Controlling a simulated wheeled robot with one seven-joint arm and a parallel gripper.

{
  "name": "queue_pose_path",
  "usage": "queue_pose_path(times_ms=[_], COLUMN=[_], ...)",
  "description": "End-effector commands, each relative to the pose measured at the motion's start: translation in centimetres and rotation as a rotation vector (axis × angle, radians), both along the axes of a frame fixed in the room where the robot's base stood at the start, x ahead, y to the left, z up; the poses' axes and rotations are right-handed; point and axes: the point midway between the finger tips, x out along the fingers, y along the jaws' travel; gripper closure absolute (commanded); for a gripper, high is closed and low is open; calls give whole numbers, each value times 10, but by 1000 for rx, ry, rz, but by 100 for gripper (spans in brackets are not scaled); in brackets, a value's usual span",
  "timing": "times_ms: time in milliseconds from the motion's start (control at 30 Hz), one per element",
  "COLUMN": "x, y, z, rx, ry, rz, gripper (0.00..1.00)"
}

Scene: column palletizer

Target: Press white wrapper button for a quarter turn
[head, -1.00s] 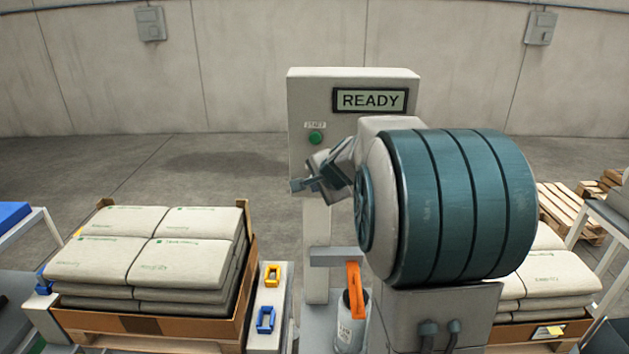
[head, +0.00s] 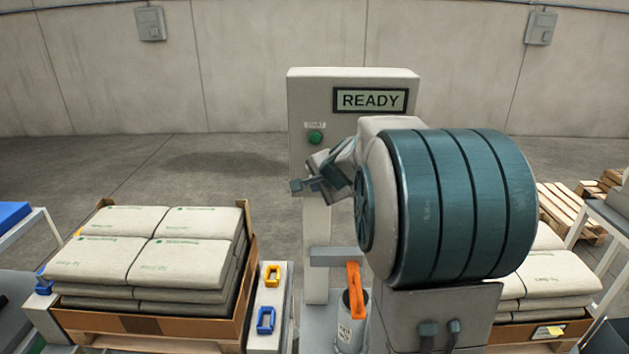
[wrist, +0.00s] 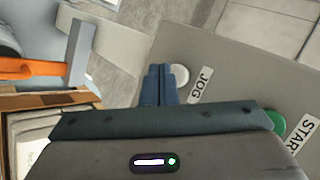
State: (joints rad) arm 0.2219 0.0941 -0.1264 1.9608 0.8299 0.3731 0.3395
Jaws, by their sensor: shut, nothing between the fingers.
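The wrapper's control panel (head: 297,100) stands ahead of me, and its display (head: 370,100) reads READY. The white button (wrist: 180,76), labelled JOG, shows in the wrist view just right of my fingertips. In the head view I cannot make it out behind my gripper and arm. My gripper (wrist: 157,72) is shut and empty, with its blue fingers close beside the white button. I cannot tell whether they touch it. In the head view my gripper (head: 296,186) is at the panel's left part, below the green START button (head: 315,137).
The green START button (wrist: 277,120) is near the white one on the same panel. An orange handle (head: 355,290) sticks up from a grey cylinder below. A pallet of sacks (head: 150,250) stands left, another right.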

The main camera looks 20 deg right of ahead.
Motion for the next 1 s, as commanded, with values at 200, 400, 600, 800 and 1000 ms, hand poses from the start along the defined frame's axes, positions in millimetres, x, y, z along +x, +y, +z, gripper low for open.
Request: queue_pose_path(times_ms=[200, 400, 600, 800, 1000], x=[0, 3, 7, 7, 8], y=[0, -2, -3, -3, -4], z=[0, 0, 0, 0, 0], rx=[0, 0, 0, 0, 0], ry=[0, 0, 0, 0, 0], rz=[0, 0, 0, 0, 0], gripper=[100, 100, 100, 100, 100])
